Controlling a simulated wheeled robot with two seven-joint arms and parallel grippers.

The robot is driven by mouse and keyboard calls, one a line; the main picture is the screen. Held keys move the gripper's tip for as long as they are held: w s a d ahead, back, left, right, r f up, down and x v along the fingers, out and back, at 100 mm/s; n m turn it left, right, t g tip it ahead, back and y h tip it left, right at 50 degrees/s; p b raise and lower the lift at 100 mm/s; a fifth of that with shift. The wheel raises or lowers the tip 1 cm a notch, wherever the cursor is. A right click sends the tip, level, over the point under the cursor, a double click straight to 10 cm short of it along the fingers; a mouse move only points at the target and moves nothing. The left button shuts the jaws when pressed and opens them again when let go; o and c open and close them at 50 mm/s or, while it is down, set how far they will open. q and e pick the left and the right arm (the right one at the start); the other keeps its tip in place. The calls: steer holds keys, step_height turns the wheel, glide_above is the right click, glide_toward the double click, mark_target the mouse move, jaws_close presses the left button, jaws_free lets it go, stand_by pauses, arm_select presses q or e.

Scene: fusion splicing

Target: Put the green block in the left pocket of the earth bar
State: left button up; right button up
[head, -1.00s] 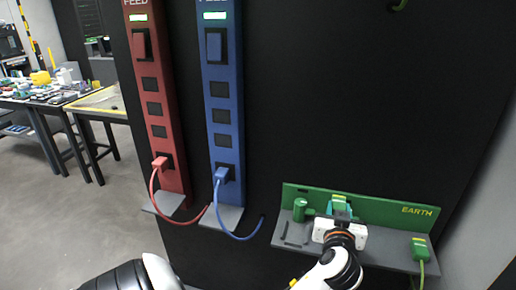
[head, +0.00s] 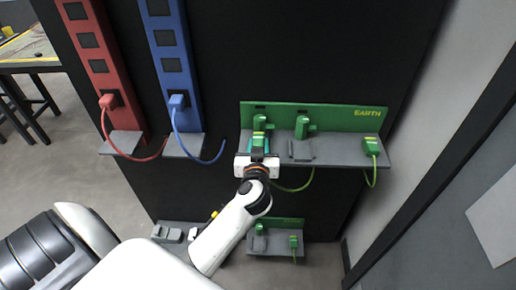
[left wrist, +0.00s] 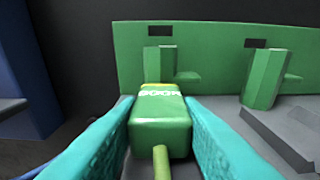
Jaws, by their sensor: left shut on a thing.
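The green earth bar (head: 340,117), marked EARTH, stands along the back of a grey shelf. Dark openings show near its top left and middle. An upright green piece (left wrist: 160,60) stands in front of the bar at its left; a second one (head: 303,126) stands to the right. My left gripper (head: 258,148) is at the left part of the bar, shut on a green block (left wrist: 160,125) with a pale label and a green cable toward the camera. In the left wrist view, the block is before the left upright piece and hides its lower end. I cannot tell whether they touch.
A green plug (head: 372,146) with a cable sits at the shelf's right end. A grey cradle (head: 300,152) is beside my gripper. Red (head: 100,65) and blue (head: 172,60) feed bars with plugged cables stand at left. Another green bar (head: 290,222) is lower down.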

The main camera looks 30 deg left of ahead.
arm_select(q)
steer(key=shift+f, duration=0.35)
steer(key=shift+f, duration=0.15)
steer(key=o, duration=0.7)
steer(key=shift+r, duration=0.2)
steer(key=shift+s+d+f, duration=0.1)
steer(key=shift+s+d, duration=0.1)
steer(key=shift+s, duration=0.05)
steer(key=b+v, duration=0.2)
steer(key=v, duration=0.9)
steer(key=shift+s, duration=0.2)
